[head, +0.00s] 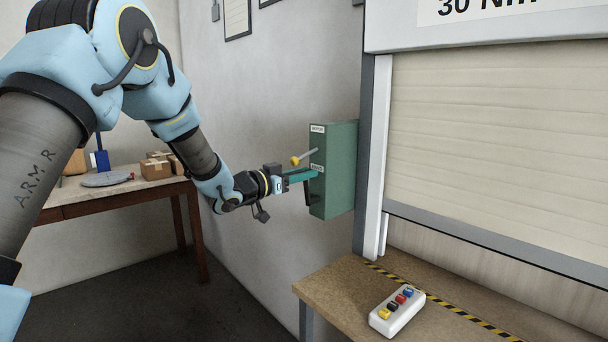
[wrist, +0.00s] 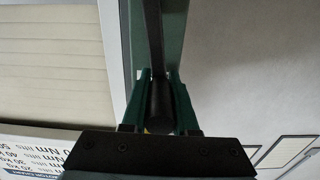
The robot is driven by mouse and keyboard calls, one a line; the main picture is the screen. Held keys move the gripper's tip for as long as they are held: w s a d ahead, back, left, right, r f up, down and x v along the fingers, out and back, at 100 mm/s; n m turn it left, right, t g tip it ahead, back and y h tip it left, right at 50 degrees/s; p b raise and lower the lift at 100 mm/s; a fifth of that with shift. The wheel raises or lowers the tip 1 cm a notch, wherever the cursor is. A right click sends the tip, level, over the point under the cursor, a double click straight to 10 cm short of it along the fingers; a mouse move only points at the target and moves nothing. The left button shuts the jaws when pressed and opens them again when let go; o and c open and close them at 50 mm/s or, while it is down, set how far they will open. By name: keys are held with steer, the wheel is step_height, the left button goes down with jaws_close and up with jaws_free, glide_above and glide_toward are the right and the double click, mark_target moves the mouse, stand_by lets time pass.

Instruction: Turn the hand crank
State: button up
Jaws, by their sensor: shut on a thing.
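The hand crank is on a green box (head: 335,170) fixed to the wall left of the shutter. Its dark crank arm (head: 307,193) hangs down beside the box face. In the wrist view the black crank handle (wrist: 160,105) lies between the green fingers of my gripper (wrist: 159,95), and the dark arm runs up from it. My gripper (head: 302,175) is shut on this handle, and its fingers hide most of it in the head view. A grey lever with a yellow knob (head: 296,160) sticks out of the box just above my fingers.
The cream shutter (head: 490,130) hangs with its grey bottom bar (head: 480,238) above a bench (head: 345,294). A white control box with coloured buttons (head: 397,312) lies there by a striped strip. A wooden table (head: 100,195) with small boxes stands behind my arm.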

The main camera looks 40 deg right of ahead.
jaws_close()
stand_by(0.9)
